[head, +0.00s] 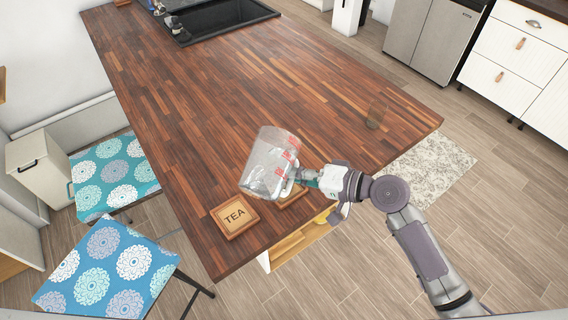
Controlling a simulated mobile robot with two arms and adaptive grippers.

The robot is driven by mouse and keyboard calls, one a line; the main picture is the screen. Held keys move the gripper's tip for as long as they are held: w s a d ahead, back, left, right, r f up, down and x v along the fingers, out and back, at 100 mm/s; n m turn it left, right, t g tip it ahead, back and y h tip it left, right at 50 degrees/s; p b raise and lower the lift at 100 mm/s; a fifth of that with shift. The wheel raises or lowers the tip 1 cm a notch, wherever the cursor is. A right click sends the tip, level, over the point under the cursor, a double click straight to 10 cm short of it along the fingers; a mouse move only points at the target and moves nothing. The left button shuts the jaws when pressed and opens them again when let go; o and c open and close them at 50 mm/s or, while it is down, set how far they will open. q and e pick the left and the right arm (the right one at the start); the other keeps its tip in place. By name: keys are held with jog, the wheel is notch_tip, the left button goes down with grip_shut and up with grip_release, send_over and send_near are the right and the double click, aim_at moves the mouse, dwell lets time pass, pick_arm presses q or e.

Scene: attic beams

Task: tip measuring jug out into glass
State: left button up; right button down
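The measuring jug (264,160) is clear with red markings and is in the head view, above the near part of the wooden counter. It looks tilted; I cannot make out any contents. My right gripper (298,181) comes in from the right and is shut on the jug's handle side. The glass (376,116) is small, clear and brownish against the wood. It stands near the counter's right corner, apart from the jug, up and to the right of it. My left gripper is not in view.
A wooden TEA box (234,216) stands at the counter's near end, with another wooden item (291,197) partly hidden behind the jug and gripper. A dark sink or hob (222,17) is at the far end. The counter's middle (220,90) is clear. Patterned stools (112,173) stand left.

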jog(key=shift+w+r+m+p, duration=0.1)
jog(key=shift+r+m+p, duration=0.1)
jog(key=shift+m+p, duration=0.3)
dwell(1.8)
jog(key=shift+s+f+m+g+y+p, duration=0.2)
jog(key=shift+f+m+g+y+p, duration=0.1)
jog(key=shift+f+m+g+p, duration=0.25)
dwell(2.1)
jog(key=shift+f, duration=0.1)
